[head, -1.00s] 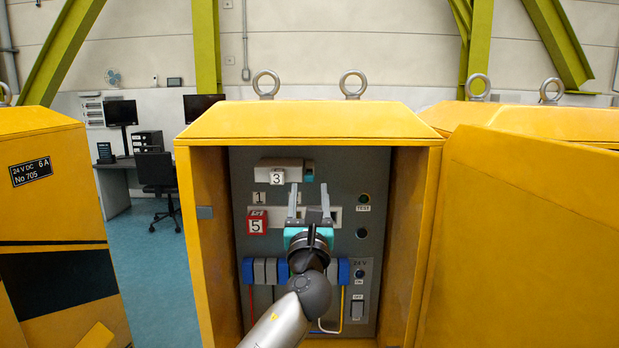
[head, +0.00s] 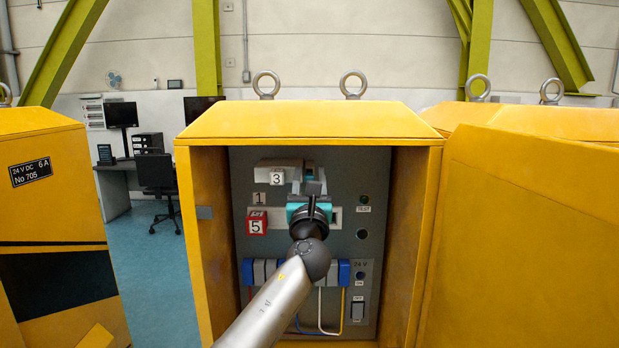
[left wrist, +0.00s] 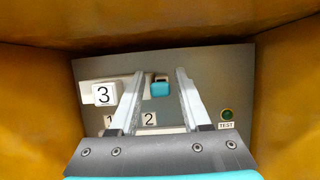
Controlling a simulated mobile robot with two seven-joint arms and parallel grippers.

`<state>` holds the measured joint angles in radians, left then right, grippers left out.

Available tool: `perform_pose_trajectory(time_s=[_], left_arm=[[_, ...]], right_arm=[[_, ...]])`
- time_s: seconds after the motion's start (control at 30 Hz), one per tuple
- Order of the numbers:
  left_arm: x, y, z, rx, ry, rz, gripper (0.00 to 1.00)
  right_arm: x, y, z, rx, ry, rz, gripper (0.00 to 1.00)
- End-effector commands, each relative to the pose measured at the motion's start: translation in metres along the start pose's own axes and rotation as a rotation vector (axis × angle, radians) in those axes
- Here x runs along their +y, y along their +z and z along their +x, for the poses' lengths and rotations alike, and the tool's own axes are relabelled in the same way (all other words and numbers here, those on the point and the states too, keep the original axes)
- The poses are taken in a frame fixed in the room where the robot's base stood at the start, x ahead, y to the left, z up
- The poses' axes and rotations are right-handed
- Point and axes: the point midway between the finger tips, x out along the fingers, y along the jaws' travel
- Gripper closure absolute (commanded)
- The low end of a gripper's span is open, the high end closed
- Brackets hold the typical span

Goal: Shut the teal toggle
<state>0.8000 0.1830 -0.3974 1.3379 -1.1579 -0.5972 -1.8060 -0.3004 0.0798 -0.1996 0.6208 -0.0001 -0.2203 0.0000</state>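The teal toggle (left wrist: 160,89) sits at the right end of a white housing, beside the block numbered 3 (left wrist: 103,95), on the grey panel inside the yellow cabinet. In the left wrist view it shows between the two fingers of my left gripper (left wrist: 159,76), with a gap on each side. The fingers are open and point at the panel; I cannot tell how far the tips are from the toggle. In the head view my left gripper (head: 312,178) is in front of the toggle and largely hides it. My right gripper is not in view.
The yellow cabinet's (head: 432,235) side walls and roof enclose the panel closely. A red block numbered 5 (head: 256,226), a TEST lamp (head: 364,199) and a row of blue and grey terminals (head: 247,271) are on the panel. An open yellow door (head: 530,240) stands at the right.

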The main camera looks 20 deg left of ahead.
Motion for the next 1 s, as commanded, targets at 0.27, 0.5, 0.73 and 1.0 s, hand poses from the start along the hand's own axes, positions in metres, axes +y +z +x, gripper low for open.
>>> perform_pose_trajectory(time_s=[0.27, 0.5, 0.73, 1.0], left_arm=[[0.0, 0.0, 0.0, 0.0, 0.0, 0.0, 0.85], [0.0, 0.0, 0.0, 0.0, 0.0, 0.0, 1.0], [0.0, 0.0, 0.0, 0.001, 0.0, 0.0, 1.0], [0.0, 0.003, 0.001, 0.021, 0.0, 0.0, 1.0]], right_arm=[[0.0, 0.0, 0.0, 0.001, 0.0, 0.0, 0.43], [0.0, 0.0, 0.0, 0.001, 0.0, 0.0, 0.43], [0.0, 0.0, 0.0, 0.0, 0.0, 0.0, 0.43], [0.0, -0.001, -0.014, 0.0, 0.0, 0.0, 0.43]])
